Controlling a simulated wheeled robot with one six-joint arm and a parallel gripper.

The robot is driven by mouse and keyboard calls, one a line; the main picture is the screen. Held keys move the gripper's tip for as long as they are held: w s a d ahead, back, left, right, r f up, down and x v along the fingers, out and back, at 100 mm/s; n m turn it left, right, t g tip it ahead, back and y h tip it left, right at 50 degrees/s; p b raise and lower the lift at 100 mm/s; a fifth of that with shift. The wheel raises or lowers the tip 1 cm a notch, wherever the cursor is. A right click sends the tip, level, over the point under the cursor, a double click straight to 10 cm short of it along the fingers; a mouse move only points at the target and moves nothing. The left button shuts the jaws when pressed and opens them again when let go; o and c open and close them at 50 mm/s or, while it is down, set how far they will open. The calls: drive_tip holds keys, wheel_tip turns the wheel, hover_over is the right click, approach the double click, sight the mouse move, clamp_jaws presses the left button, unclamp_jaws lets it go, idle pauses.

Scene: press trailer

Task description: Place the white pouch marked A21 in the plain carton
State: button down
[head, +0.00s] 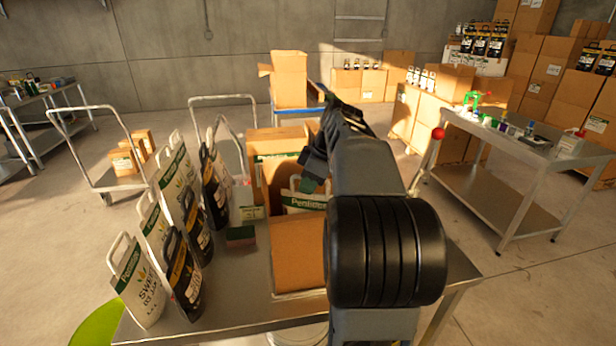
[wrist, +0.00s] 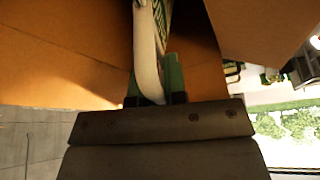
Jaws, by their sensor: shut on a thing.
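A white pouch (head: 303,203) with a green band stands inside an open brown carton (head: 297,255) on the metal table. Its lower part is hidden by the carton's plain front. I cannot read an A21 mark on it. My gripper (head: 308,184) reaches down into the carton at the pouch's top. In the wrist view, the green fingertips of my gripper (wrist: 160,82) are shut on the pouch's white handle (wrist: 147,45), with brown carton walls (wrist: 60,50) close around. My arm hides the carton's right side in the head view.
Several white pouches (head: 138,283) and black pouches (head: 184,277) stand in rows on the left of the table (head: 245,310). A dark block (head: 240,236) lies left of the carton. A carton part with a green-and-white label (head: 262,148) rises behind. Another metal table (head: 560,155) stands at right.

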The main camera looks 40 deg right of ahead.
sight(308, 207)
drive_tip(key=shift+f, duration=1.7)
drive_tip(key=shift+f+b, duration=0.55)
drive_tip(key=shift+f, duration=0.05)
drive_tip(key=c, duration=1.2)
unclamp_jaws()
drive_tip(key=shift+f, duration=0.15)
drive_tip(key=shift+o, duration=0.2)
drive_tip(key=shift+r+p, duration=0.7)
drive_tip(key=shift+r, duration=0.05)
drive_tip(key=v, duration=1.1)
drive_tip(key=shift+s+d+r+b, duration=0.1)
drive_tip(key=shift+s+r+b, duration=0.05)
drive_tip(key=shift+r+b, duration=0.25)
